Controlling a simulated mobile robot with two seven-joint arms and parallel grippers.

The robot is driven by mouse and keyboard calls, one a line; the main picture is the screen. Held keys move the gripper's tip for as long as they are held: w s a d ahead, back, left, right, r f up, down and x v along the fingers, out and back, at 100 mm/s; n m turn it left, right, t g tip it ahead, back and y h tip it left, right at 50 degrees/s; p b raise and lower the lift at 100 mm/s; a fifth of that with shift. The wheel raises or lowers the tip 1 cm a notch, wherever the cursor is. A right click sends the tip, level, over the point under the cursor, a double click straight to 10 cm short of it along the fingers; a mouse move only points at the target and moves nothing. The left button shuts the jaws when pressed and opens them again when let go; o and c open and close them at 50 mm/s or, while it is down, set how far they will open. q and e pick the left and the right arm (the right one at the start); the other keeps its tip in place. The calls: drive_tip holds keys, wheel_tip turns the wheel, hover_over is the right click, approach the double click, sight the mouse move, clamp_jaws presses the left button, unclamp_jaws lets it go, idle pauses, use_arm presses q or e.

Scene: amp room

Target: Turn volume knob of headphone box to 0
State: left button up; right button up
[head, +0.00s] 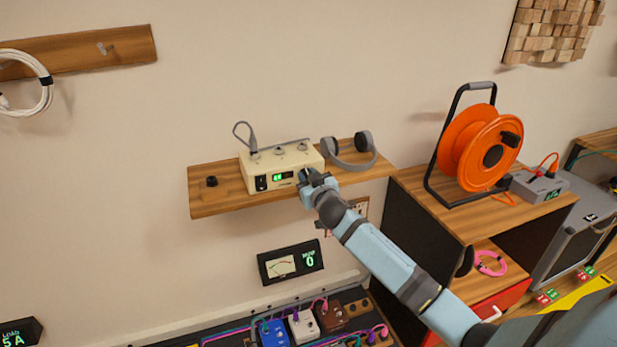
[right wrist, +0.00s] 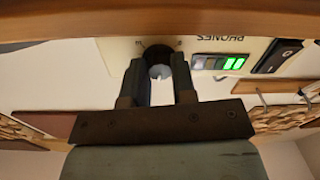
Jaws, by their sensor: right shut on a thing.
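The headphone box (head: 284,165) is a cream box on a wooden wall shelf, with a small green display (head: 278,177) and a black switch on its front. In the right wrist view the box front (right wrist: 120,55) appears upside down, with the word PHONES on it. My right gripper (head: 308,178) is at the right part of the box front. In the right wrist view its two fingers (right wrist: 160,70) are shut on the round dark volume knob (right wrist: 158,51), one on each side. The gripper mostly hides the knob in the head view. The display digits (right wrist: 233,63) are too small to read surely.
Grey headphones (head: 352,152) lie on the shelf (head: 228,200), right of the box. A small black knob-like piece (head: 211,181) is at its left. Below are a meter panel (head: 290,262) and several pedals. An orange cable reel (head: 480,145) stands on a cabinet at right.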

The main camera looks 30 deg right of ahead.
drive_tip(key=shift+f+n+h+p, duration=0.15)
drive_tip(key=shift+n+h+p, duration=0.25)
drive_tip(key=shift+n+p, duration=9.25)
drive_tip(key=n+b, duration=0.8)
drive_tip(key=shift+n+b, duration=0.25)
drive_tip(key=shift+b, duration=0.05)
drive_tip(key=o, duration=0.9)
drive_tip(key=shift+a, duration=0.1)
